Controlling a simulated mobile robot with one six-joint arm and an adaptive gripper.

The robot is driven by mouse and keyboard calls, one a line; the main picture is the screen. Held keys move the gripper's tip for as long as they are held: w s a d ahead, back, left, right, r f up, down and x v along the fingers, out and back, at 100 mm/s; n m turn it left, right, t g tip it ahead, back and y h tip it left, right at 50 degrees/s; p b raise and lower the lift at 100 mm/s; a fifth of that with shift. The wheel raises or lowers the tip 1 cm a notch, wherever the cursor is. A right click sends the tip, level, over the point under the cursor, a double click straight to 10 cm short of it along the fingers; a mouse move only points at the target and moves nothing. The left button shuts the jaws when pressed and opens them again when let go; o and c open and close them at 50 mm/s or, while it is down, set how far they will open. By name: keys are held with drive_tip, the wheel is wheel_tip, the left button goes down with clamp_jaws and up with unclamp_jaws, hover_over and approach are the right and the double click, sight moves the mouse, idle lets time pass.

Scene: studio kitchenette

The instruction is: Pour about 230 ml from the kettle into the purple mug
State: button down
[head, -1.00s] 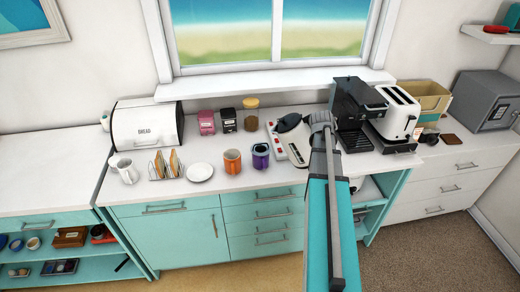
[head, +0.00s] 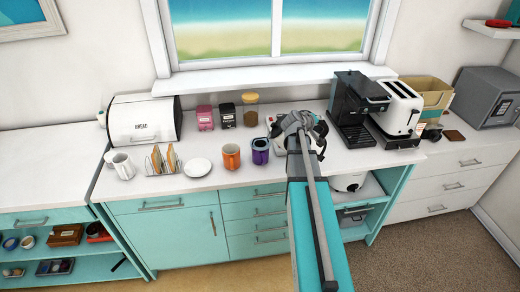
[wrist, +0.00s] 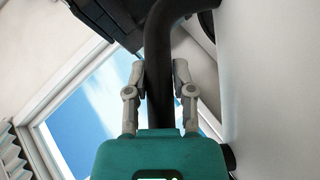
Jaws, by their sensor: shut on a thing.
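The purple mug (head: 260,151) stands upright on the white counter, just right of an orange mug. My gripper (head: 299,124) is to the right of the purple mug and a little behind it, above the counter. In the wrist view my gripper (wrist: 160,75) is shut on the kettle's thick black handle (wrist: 159,50), one finger on each side. The kettle's pale body (wrist: 260,80) fills the right of that view. In the head view my arm and gripper hide most of the kettle. Its spout and the inside of the mug cannot be made out.
A black coffee machine (head: 355,110) and a white toaster (head: 400,110) stand to the right. Canisters (head: 227,116) line the back below the window sill.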

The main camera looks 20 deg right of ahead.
drive_tip(key=shift+n+h, duration=0.6)
drive_tip(key=shift+h, duration=0.2)
drive_tip(key=r, duration=0.1)
drive_tip(key=a+r+p, duration=0.1)
drive_tip(key=w+r, duration=0.1)
drive_tip(key=shift+w+a+r, duration=0.1)
drive_tip(key=shift+a+r, duration=0.15)
drive_tip(key=shift+a, duration=0.15)
drive_tip(key=shift+w+a+r+n+h+p, duration=0.3)
drive_tip(key=shift+w+a+r+h, duration=0.05)
drive_tip(key=shift+a+r, duration=0.3)
drive_tip(key=shift+w+a+r+n+h+p, duration=0.25)
drive_tip(key=shift+w+a+r+n+h, duration=0.1)
drive_tip(key=shift+a+r, duration=0.25)
drive_tip(key=shift+n+h, duration=0.6)
drive_tip(key=shift+n, duration=0.05)
drive_tip(key=shift+w+a+r, duration=0.35)
drive_tip(key=shift+a, duration=0.25)
drive_tip(key=shift+w+a+r, duration=0.4)
drive_tip(key=shift+a, duration=0.15)
drive_tip(key=shift+w+a+r, duration=0.35)
drive_tip(key=shift+a, duration=0.25)
drive_tip(key=shift+d+r, duration=0.1)
drive_tip(key=shift+r, duration=0.05)
